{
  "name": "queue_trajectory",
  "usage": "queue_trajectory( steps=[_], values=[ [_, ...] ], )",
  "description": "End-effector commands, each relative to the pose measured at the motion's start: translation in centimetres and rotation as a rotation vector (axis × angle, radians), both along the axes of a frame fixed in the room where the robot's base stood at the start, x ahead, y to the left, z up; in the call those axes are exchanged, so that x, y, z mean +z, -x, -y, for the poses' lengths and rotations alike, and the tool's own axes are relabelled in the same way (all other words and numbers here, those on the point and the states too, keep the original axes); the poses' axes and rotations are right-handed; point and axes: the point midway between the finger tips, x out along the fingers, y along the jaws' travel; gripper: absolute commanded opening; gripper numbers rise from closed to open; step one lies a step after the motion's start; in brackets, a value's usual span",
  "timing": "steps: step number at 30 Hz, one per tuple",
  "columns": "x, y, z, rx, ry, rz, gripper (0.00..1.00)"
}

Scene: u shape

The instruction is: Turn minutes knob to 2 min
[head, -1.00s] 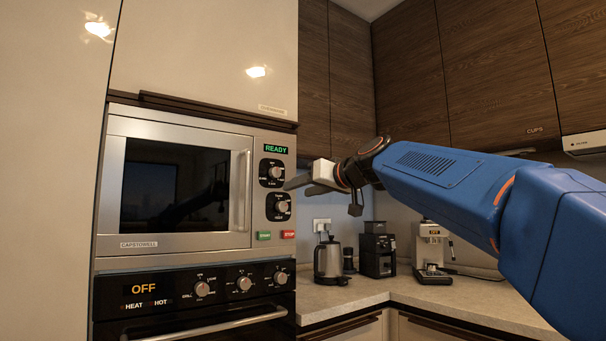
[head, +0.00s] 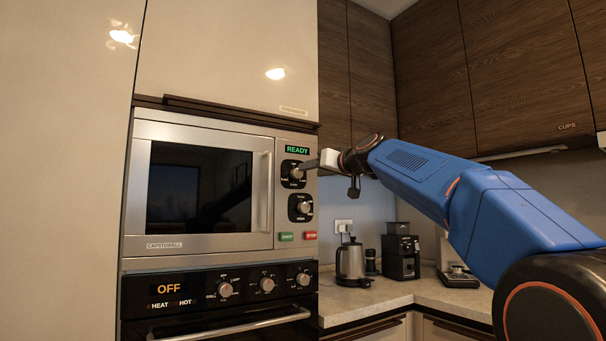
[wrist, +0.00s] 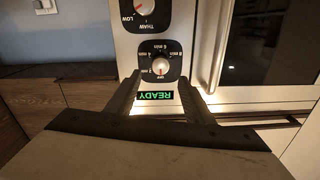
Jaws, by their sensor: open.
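The microwave (head: 205,243) shows a green READY display (head: 297,150). Just below it is the minutes knob (head: 297,174), a round silver knob on a black plate. In the upside-down wrist view the minutes knob (wrist: 160,66) is ringed by "min" marks, and its red mark appears to point at OFF. My gripper (head: 312,164) is at the minutes knob's right side in the head view. In the wrist view my gripper (wrist: 160,80) is open, with one finger to each side of the knob's plate. Whether the fingers touch the knob cannot be told.
The second knob (head: 305,208), marked THAW and LOW in the wrist view, sits below the minutes knob. Green START (head: 287,237) and red STOP (head: 311,236) buttons are under it. The door handle (head: 262,191) stands to the left. A kettle (head: 351,262) is on the counter.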

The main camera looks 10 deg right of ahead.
Motion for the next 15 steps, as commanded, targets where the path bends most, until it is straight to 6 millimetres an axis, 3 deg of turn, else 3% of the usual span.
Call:
queue_trajectory(
  steps=[9, 15],
  values=[
    [-0.1, -4.7, -1.7, 0.002, 0.0, -0.001, 0.47],
    [0.0, -6.2, -2.2, 0.0, 0.0, 0.0, 0.47]
  ],
)
